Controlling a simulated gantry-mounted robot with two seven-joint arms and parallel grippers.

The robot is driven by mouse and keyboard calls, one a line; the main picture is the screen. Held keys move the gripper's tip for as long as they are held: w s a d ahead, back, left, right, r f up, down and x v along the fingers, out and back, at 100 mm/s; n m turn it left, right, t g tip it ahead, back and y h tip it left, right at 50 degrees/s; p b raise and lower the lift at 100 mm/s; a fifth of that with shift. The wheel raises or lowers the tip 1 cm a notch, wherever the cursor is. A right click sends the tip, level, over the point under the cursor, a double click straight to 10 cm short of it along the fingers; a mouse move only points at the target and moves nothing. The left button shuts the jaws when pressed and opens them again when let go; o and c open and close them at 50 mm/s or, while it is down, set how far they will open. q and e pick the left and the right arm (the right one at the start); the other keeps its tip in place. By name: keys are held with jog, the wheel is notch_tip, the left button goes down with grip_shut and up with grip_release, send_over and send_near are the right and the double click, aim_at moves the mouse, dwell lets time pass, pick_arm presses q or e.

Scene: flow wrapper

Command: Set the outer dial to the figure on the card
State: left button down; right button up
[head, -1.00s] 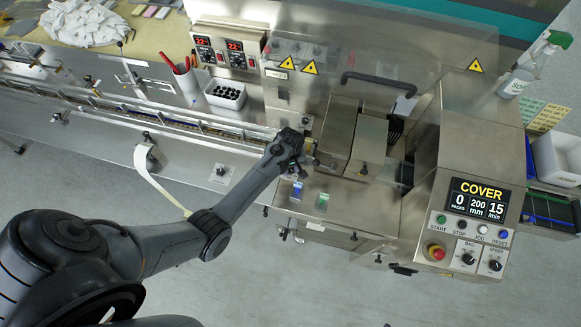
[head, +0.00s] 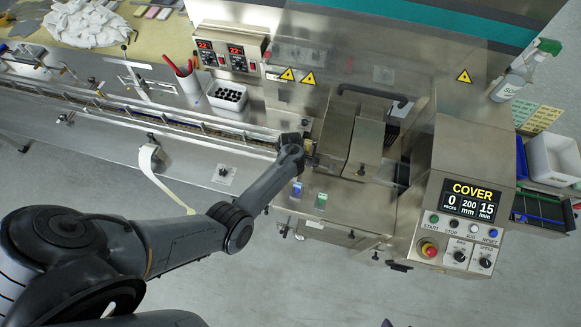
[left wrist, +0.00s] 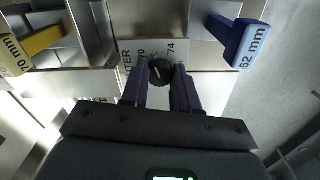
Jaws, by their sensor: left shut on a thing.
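In the left wrist view, the black round dial (left wrist: 160,71) sits on a light plate (left wrist: 141,47) marked with 70, 74 and lettering that ends in "TER". My left gripper (left wrist: 161,83) is shut on this dial, one dark finger on each side. The fingers and the knob cover part of the scale, and I cannot tell the setting. In the head view, my left gripper (head: 309,157) is at the machine's infeed end, and the dial is hidden there. I cannot make out a card with a figure. My right gripper is not in view.
A blue block marked 62 mm (left wrist: 247,45) is right of the dial, and a yellow block marked 70 mm (left wrist: 38,40) is left. A steel cover box (head: 370,137) stands beside my gripper. The control panel (head: 464,224) reads COVER, 0, 200 mm, 15.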

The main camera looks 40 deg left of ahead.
pick_arm(q)
jog(key=n, duration=0.3)
jog(key=shift+n, duration=0.3)
jog(key=shift+n+b, duration=0.35)
jog(key=shift+n, duration=0.95)
jog(key=c, duration=0.8)
grip_release()
jog(key=shift+c, duration=0.2)
jog(key=shift+r, duration=0.1)
notch_tip(320, 180, up, 11)
jog(key=p, duration=0.3)
jog(key=shift+f, duration=0.2)
